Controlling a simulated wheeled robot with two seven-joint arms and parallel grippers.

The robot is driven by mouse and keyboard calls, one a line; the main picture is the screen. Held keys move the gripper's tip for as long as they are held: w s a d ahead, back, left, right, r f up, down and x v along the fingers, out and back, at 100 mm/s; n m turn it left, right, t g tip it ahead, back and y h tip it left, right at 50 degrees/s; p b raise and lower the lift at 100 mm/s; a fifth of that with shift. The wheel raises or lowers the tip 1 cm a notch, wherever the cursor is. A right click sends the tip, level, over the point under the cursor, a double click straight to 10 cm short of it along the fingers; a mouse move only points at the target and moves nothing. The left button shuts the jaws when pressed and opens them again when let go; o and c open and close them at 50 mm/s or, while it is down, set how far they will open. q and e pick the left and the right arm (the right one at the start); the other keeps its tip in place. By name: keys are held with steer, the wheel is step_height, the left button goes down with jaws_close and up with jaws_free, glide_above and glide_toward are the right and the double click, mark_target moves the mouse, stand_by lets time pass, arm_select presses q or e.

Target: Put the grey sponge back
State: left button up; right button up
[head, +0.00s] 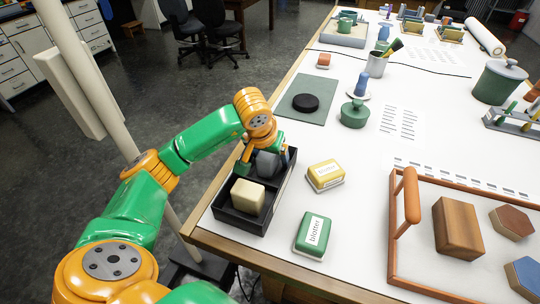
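The grey sponge (267,164) is at the far end of a black two-part tray (262,223) near the table's left edge. My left gripper (263,158) points down over that far compartment, with its green fingers on either side of the grey sponge. I cannot tell whether the fingers press on it or whether it rests on the tray floor, as the gripper partly hides it. A cream sponge (247,196) sits in the near compartment. My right gripper is not in view.
A yellow-topped blotter (325,175) and a green blotter (313,235) lie right of the tray. A wooden-framed tray (394,240) with a tall handle holds wooden blocks. A dark green mat (285,103) with a black disc (305,102) lies beyond. The table edge is close on the left.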

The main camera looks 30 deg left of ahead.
arm_select(q)
steer(key=shift+r, duration=0.3)
steer(key=v, duration=0.5)
steer(key=shift+w, duration=0.1)
steer(key=p+v, duration=0.1)
steer(key=v, duration=0.5)
steer(key=shift+a, duration=0.1)
steer(key=shift+s+r, duration=0.3)
steer(key=shift+r, duration=0.1)
